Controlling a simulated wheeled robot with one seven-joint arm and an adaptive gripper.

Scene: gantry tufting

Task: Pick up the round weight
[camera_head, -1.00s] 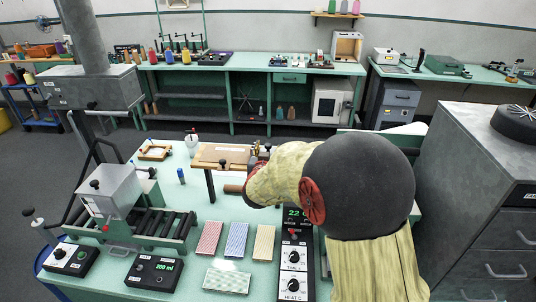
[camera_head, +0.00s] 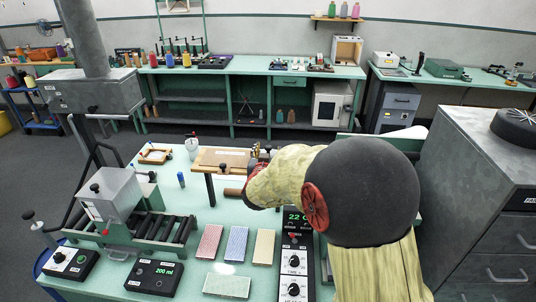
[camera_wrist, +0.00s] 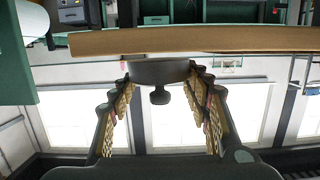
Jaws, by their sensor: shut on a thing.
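The round weight (camera_wrist: 158,71) is a dark grey disc with a small knob, seen between the fingers in the wrist view. That view looks upside down, so the knob points down in the picture. My gripper (camera_wrist: 160,80) is shut on the weight's sides, one finger on each side. The weight lies against or very close to the flat face of a tan board (camera_wrist: 240,41); I cannot tell if they touch.
The tan board (camera_head: 215,157) stands raised on the green bench (camera_head: 195,205). A grey drawer cabinet (camera_head: 480,185) stands close on the right.

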